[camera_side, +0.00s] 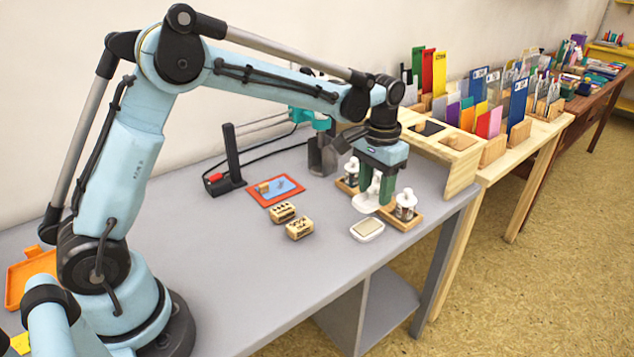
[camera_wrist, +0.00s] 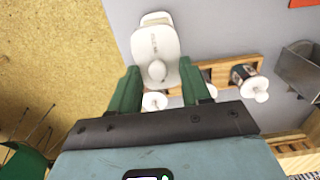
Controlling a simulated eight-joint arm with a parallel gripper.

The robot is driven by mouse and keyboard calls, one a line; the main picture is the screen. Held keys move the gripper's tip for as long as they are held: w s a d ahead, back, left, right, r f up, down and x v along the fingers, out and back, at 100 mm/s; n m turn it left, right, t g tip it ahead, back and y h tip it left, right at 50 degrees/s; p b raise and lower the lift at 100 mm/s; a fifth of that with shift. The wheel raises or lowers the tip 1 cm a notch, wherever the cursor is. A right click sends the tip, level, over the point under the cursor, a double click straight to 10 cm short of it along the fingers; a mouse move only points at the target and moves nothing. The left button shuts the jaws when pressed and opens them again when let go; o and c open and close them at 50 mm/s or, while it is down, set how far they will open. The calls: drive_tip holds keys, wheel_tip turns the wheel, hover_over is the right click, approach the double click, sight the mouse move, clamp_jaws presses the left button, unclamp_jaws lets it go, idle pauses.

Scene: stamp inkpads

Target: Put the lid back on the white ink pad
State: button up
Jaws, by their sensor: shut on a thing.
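The white ink pad (camera_side: 367,229) lies open on the grey desk, its beige pad face up in the side view. Its white end also shows at the top of the wrist view (camera_wrist: 155,17). The white lid (camera_side: 365,202) hangs from my gripper (camera_side: 375,194), behind the ink pad and apart from it in the side view. In the wrist view the lid (camera_wrist: 155,45), with its round knob, lies between the green fingers of my gripper (camera_wrist: 161,68) and partly overlaps the ink pad. The fingers are shut on the lid; their exact contact is hard to see.
A wooden holder (camera_side: 417,216) with white-capped bottles (camera_side: 405,202) stands close to the right of my gripper. Two wooden stamps (camera_side: 299,229) lie to the left. A red-framed blue pad (camera_side: 275,191) lies farther back. The desk in front is clear.

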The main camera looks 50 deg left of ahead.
sight(371, 224)
drive_tip(key=shift+f, duration=3.15)
drive_tip(key=shift+f, duration=0.2)
drive_tip(key=o, duration=1.5)
drive_tip(key=shift+r, duration=3.5)
clamp_jaws()
